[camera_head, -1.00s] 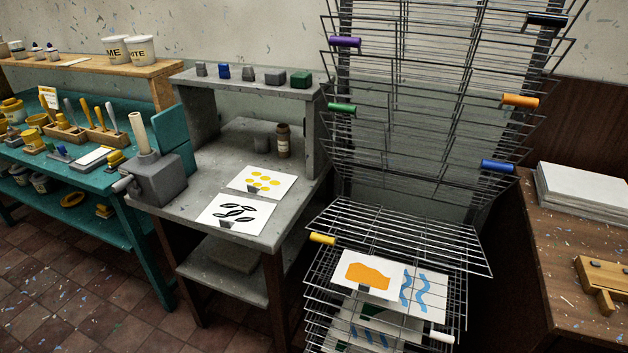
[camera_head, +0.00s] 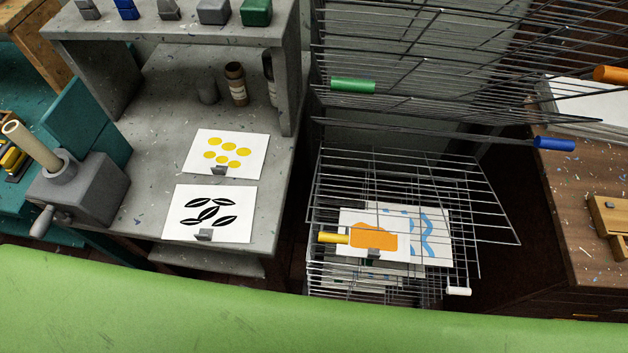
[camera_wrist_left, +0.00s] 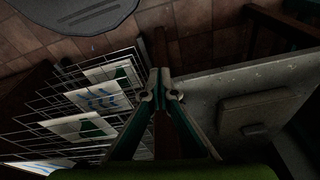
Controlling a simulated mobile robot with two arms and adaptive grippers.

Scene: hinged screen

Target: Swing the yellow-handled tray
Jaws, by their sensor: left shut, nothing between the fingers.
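The yellow handle (camera_head: 334,237) sits at the left front of a wire tray (camera_head: 450,180) low on the drying rack. The tray lies roughly level, above a lower tray holding an orange print (camera_head: 374,236) and a blue wavy print (camera_head: 431,238). In the left wrist view my left gripper (camera_wrist_left: 160,80) has its green fingers together at the tips, with nothing between them. Rack trays with prints (camera_wrist_left: 99,97) show left of it, apart from the fingers. I cannot make out the yellow handle in that view. My left gripper is outside the head view, and my right gripper is in neither view.
Higher trays with green (camera_head: 353,85), blue (camera_head: 554,143) and orange handles hang above. A white handle (camera_head: 458,291) is lower right. A grey bench (camera_head: 140,190) with two prints stands left, a wooden table (camera_head: 575,215) right. A green band crosses the bottom of the head view.

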